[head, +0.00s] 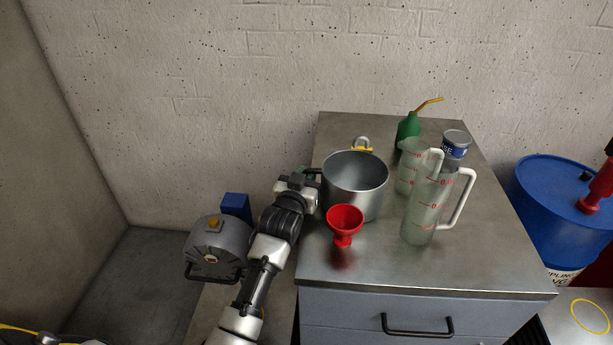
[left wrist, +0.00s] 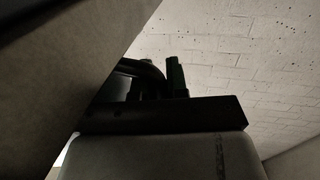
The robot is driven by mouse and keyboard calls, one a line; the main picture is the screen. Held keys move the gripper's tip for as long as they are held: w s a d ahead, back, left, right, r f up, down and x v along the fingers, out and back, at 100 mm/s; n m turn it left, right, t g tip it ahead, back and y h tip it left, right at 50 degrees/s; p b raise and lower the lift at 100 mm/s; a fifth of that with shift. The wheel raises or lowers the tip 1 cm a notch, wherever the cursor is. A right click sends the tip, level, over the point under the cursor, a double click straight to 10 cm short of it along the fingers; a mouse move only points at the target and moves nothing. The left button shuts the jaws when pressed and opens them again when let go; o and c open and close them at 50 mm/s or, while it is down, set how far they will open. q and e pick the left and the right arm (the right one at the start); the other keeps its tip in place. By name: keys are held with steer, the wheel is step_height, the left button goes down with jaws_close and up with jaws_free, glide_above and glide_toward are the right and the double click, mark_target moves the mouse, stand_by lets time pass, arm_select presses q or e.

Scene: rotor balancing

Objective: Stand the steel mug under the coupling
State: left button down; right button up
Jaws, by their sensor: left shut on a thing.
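The steel mug (head: 355,188) is a wide, open, empty-looking grey metal vessel at the left side of the cabinet top, upright. My left gripper (head: 310,174) is at its left side, shut on its handle, which the gripper mostly hides. I cannot tell whether the mug's base touches the top. The left wrist view shows dark gripper parts (left wrist: 160,80) against the wall; the mug cannot be made out there. I cannot identify the coupling for sure. My right gripper is not in view.
A red funnel (head: 345,221) stands in front of the mug. Two clear measuring jugs (head: 425,212), a green oil can (head: 408,130) and a labelled tin (head: 455,145) stand on the cabinet top (head: 480,265). A grey motor-like unit (head: 215,248) is left; a blue drum (head: 560,205) is right.

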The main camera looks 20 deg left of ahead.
arm_select(q)
steer(key=c, duration=1.6)
jaws_free()
steer(key=shift+f, duration=0.1)
steer(key=o, duration=0.5)
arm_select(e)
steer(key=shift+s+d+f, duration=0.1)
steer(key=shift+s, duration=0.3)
